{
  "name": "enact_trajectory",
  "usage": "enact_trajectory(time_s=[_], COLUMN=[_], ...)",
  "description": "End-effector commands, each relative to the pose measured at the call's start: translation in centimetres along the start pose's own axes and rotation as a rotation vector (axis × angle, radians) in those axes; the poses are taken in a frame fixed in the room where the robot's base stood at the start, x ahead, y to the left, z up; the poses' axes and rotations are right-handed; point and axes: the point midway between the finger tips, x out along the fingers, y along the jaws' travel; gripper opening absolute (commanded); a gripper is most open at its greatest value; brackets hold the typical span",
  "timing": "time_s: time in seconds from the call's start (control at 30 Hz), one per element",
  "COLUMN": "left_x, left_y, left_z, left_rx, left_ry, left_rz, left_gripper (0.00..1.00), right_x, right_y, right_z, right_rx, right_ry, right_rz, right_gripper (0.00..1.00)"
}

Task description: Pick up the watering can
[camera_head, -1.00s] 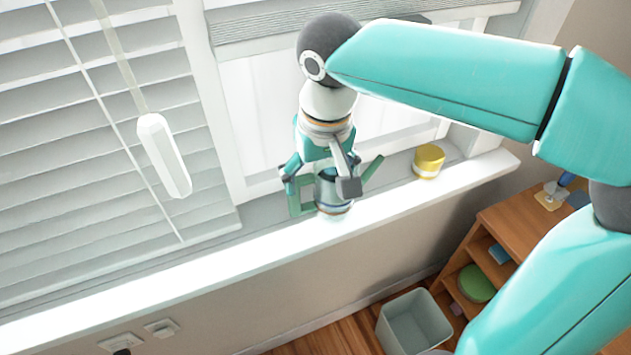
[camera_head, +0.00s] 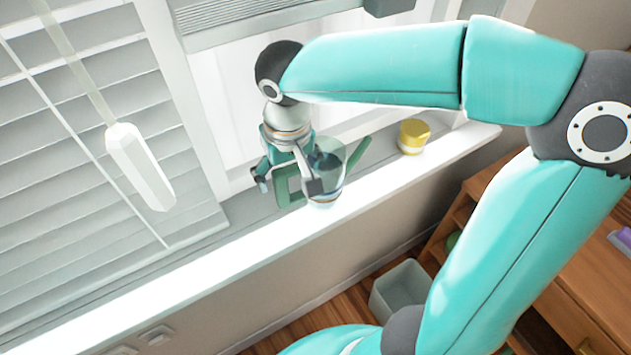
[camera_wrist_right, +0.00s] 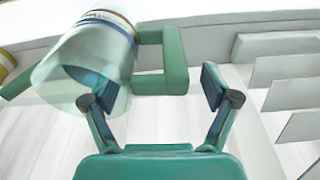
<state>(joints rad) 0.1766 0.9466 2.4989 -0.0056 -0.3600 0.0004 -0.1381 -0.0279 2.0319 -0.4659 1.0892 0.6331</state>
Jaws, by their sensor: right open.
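The watering can (camera_head: 330,165) stands on the windowsill in the head view. It has a clear, glassy body with a banded base, a green handle on its left and a green spout on its right. My right gripper (camera_head: 288,184) is open at the can, with the handle between its fingers. In the right wrist view, the green handle (camera_wrist_right: 176,62) lies ahead between the open fingers. One finger overlaps the clear body there; I cannot tell whether it touches. My left gripper is out of view.
A yellow-topped pot (camera_head: 413,136) stands on the windowsill (camera_head: 245,245) to the right of the can. White blinds (camera_head: 75,130) with a hanging wand (camera_head: 140,165) are at left. A grey bin (camera_head: 400,288) and a wooden cabinet (camera_head: 560,265) stand below at right.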

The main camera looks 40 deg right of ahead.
Motion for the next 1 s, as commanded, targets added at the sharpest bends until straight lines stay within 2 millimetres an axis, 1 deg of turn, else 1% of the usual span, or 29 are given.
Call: enact_trajectory(time_s=[0.2,0.23,0.73,1.0], left_x=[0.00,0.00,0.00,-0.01], left_y=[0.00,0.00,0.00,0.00], left_z=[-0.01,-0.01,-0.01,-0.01], left_rx=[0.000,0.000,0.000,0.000], left_ry=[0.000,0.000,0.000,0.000], left_rz=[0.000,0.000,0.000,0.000], left_gripper=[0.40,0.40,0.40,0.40], right_x=[0.10,0.10,0.08,-0.01], right_y=[0.00,0.00,0.06,0.09], right_z=[-0.01,-0.01,0.01,-0.04], right_rx=[0.000,0.000,0.001,0.001], right_ry=[0.000,0.000,0.000,0.002], right_rz=[0.000,0.000,0.000,0.000], right_gripper=[0.86,0.83,0.00,0.00])
